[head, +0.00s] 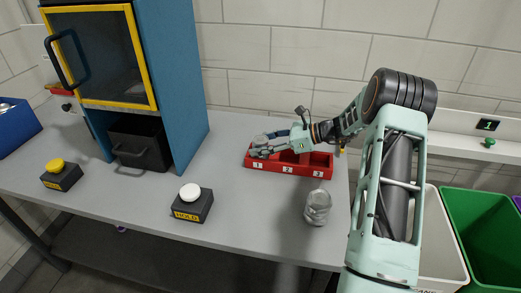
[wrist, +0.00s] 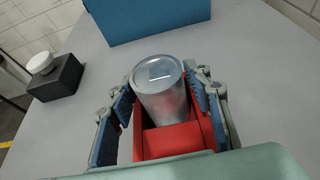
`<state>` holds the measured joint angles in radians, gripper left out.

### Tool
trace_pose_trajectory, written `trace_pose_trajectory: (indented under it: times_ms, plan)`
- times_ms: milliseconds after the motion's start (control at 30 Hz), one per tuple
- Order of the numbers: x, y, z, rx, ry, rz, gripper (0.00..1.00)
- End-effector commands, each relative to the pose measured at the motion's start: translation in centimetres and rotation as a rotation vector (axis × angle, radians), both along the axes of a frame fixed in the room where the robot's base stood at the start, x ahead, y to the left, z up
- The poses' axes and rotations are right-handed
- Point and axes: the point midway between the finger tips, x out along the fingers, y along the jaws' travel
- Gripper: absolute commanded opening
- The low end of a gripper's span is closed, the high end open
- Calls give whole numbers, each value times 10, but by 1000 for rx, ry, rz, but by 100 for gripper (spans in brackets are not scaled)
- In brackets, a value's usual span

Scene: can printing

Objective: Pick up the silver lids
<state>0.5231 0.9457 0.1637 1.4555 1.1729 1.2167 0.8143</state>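A silver cylinder with a flat round top (wrist: 158,85) stands in a compartment of the red tray (wrist: 172,139) in the wrist view. I cannot tell whether its top is a separate lid. My gripper (wrist: 163,92) is around it, with one blue-padded finger on each side. The fingers are spread, and red tray wall shows between the pads and the cylinder. In the head view my gripper (head: 267,147) is over the left end of the red tray (head: 302,171), partly hiding that compartment. A second silver can (head: 317,207) stands on the table in front of the tray.
A blue cabinet (head: 174,75) with a yellow-framed door stands left of the tray. A white HOLD button (head: 190,192) and a yellow button (head: 56,166) sit on the grey table (head: 250,225). White and green (head: 485,235) bins stand at the right.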

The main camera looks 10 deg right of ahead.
Motion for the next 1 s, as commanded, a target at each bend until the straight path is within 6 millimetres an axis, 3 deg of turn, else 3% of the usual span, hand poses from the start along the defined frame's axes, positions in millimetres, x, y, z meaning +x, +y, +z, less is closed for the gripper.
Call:
trace_pose_trajectory:
  times_ms: [300, 667, 867, 1000]
  plan:
    - [0, 0, 1, 1, -1, 0, 10]
    - [0, 0, 7, -1, -2, 1, 10]
    - [0, 0, 31, -1, -5, 1, 10]
    - [-14, -7, 51, -2, -4, -2, 10]
